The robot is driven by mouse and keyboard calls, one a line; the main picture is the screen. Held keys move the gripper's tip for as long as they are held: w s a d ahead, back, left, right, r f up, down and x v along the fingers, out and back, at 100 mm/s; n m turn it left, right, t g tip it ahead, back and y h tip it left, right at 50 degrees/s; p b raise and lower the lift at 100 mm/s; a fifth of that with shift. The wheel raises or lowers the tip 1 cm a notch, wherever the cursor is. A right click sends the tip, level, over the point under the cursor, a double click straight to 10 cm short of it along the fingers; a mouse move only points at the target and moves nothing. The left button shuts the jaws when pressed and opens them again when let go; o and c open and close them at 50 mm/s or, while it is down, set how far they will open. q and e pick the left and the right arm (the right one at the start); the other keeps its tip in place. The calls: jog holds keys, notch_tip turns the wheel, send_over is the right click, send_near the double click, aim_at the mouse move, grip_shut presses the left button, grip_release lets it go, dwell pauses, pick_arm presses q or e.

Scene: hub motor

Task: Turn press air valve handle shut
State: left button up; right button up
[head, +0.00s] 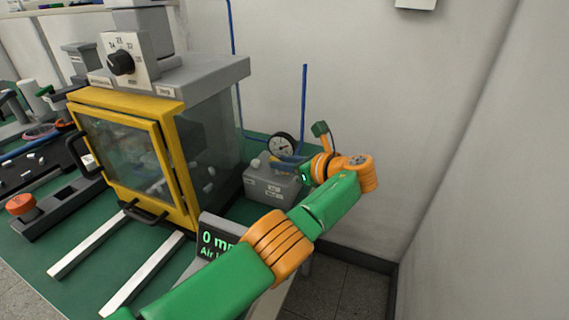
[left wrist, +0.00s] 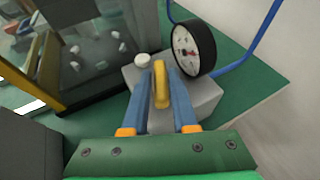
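The air valve handle is a small yellow lever on a grey valve box (head: 272,190) beside the press. In the left wrist view the yellow handle (left wrist: 161,84) stands between the two blue fingers of my left gripper (left wrist: 161,82), above the grey box (left wrist: 205,92). The fingers are apart, with what looks like a narrow gap on each side of the handle; contact is not clear. In the head view my left gripper (head: 288,160) reaches the box from the right, and its wrist partly covers the handle. My right gripper is not in view.
A round pressure gauge (head: 282,146) stands at the back of the box, close to my fingers. A white knob (left wrist: 142,60) is left of the handle. The yellow-framed press enclosure (head: 125,105) is at left. A blue tube (head: 304,105) rises behind. A display (head: 216,240) sits beneath my arm.

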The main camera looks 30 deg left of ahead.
pick_arm(q)
jog(key=shift+o, duration=1.3)
jog(key=shift+a, duration=0.15)
